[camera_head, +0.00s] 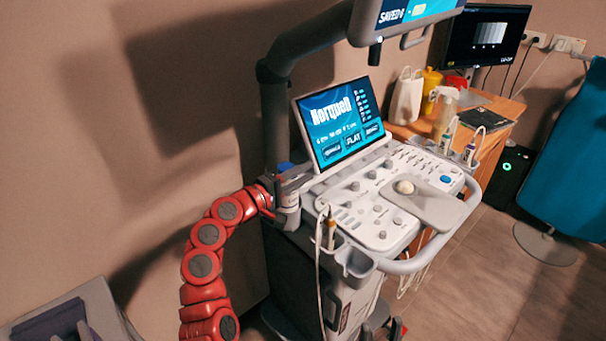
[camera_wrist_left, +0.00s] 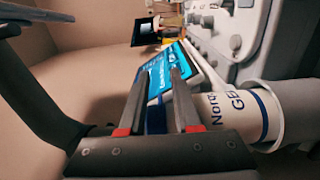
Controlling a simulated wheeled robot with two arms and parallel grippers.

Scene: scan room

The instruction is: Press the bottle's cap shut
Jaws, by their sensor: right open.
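The bottle (camera_wrist_left: 232,110) is white with blue lettering and stands in a grey holder (camera_wrist_left: 290,115) on the side of the scanner cart. In the head view, the white bottle (camera_head: 291,199) shows below a blue cap (camera_head: 285,167). My left gripper (camera_head: 297,184) is at the bottle's top, in front of the cap. In the left wrist view, my left gripper (camera_wrist_left: 160,74) has its fingers apart, with the blue cap (camera_wrist_left: 156,119) visible between them. One finger hides the bottle's neck. I cannot tell whether the fingers touch the cap or how it is seated. My right gripper is out of view.
The scanner's tilted screen (camera_head: 343,122) and control panel (camera_head: 390,205) are just right of the gripper. A monitor arm (camera_head: 275,110) rises behind it. A wooden desk (camera_head: 490,140) holds several items farther right.

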